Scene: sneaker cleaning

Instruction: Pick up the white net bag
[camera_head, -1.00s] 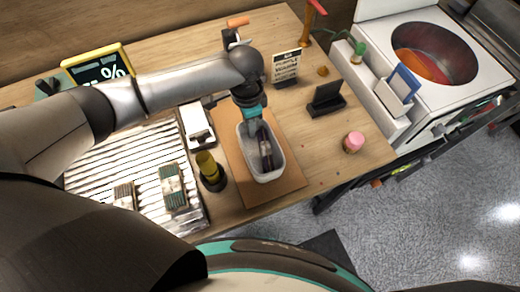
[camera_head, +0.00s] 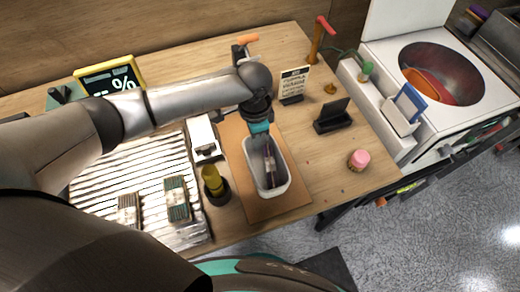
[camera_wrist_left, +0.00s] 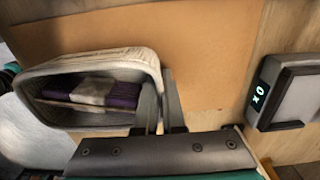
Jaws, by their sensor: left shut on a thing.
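The white net bag (camera_head: 273,190) looks like an open, tub-shaped container on the brown board, with its opening facing up. A dark purple and white item (camera_wrist_left: 105,93) lies inside it. My left gripper (camera_head: 263,143) is at the far end of the bag, pointing down. In the left wrist view the left gripper's fingers (camera_wrist_left: 160,103) are closed on the bag's rim, beside the bag's wall (camera_wrist_left: 150,62). I cannot tell whether the bag is clear of the board. My right gripper is not in view.
The brown board (camera_head: 290,207) lies on the wooden table. A dark cup with a yellow top (camera_head: 212,182) stands left of it, by a ribbed tray (camera_head: 110,165) with two brushes. A black stand (camera_head: 332,116), a pink-topped jar (camera_head: 358,160) and a white washer (camera_head: 440,60) are at right.

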